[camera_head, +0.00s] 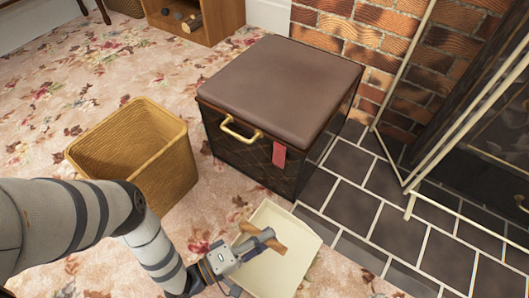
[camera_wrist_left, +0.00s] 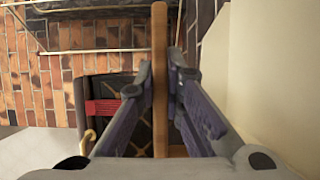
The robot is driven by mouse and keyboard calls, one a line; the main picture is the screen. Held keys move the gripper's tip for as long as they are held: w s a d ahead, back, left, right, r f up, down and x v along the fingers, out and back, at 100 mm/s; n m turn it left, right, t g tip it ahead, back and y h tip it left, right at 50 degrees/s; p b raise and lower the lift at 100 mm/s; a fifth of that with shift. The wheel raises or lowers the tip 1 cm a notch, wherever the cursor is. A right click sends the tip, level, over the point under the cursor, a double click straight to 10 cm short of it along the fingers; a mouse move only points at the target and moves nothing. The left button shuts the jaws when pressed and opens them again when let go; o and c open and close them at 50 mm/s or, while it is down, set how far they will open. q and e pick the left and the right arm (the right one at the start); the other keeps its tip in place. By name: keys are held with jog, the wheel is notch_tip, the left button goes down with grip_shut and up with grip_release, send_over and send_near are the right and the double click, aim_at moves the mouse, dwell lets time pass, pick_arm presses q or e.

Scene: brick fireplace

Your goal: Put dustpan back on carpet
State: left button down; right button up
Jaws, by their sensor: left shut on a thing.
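The dustpan (camera_head: 294,262) is cream-coloured with a brown wooden handle. In the head view it is at the lower middle, over the line between carpet and dark tiles. My left gripper (camera_head: 257,245) is shut on its wooden handle. In the left wrist view the handle (camera_wrist_left: 160,75) stands upright between the fingers (camera_wrist_left: 161,100), and the pale pan (camera_wrist_left: 270,70) fills the right side. I cannot tell whether the pan touches the floor. The floral carpet (camera_head: 60,90) covers the left and lower floor. My right gripper is not in view.
A wicker basket (camera_head: 165,175) stands on the carpet left of the dustpan. A dark box (camera_head: 250,155) with a brown cushioned lid stands behind it. Dark tiles (camera_head: 385,235) and a fireplace screen (camera_head: 450,115) lie right. A wooden cabinet (camera_head: 220,18) is at the back.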

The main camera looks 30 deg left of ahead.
pick_arm(q)
jog(key=shift+f, duration=0.35)
jog(key=c, duration=1.7)
grip_release()
jog(key=shift+r, duration=0.4)
jog(key=p+v, duration=0.2)
jog(key=v, duration=1)
